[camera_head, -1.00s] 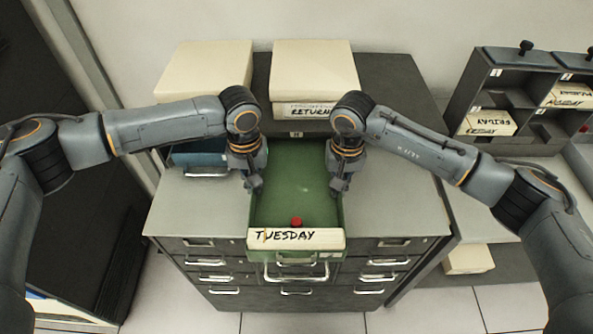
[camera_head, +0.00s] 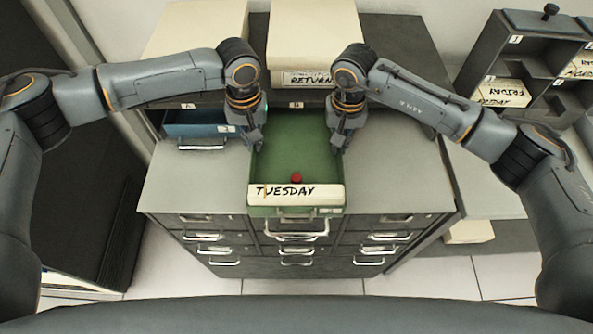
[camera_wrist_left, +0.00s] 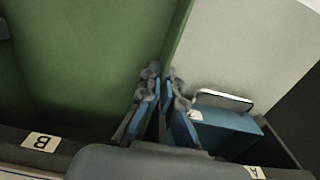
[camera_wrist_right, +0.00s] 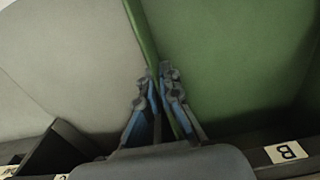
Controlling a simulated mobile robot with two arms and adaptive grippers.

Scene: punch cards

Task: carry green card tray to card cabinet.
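The green card tray (camera_head: 290,150) lies on the grey cabinet top, its TUESDAY front label (camera_head: 295,194) toward me and a red piece (camera_head: 297,178) inside. Its far end reaches the opening marked B in the card cabinet (camera_head: 390,130); how far it is inside is hidden. My left gripper (camera_head: 250,150) is at its left wall, and my right gripper (camera_head: 339,150) at its right wall. In the left wrist view (camera_wrist_left: 160,85) and right wrist view (camera_wrist_right: 160,85), the fingers are closed around the thin green walls.
A blue tray (camera_head: 203,128) sits in the opening marked A, left of the green tray. Cream boxes (camera_head: 312,40) stand on top. A dark rack (camera_head: 510,65) with FRIDAY cards is at the right. The cabinet top is bare on both sides.

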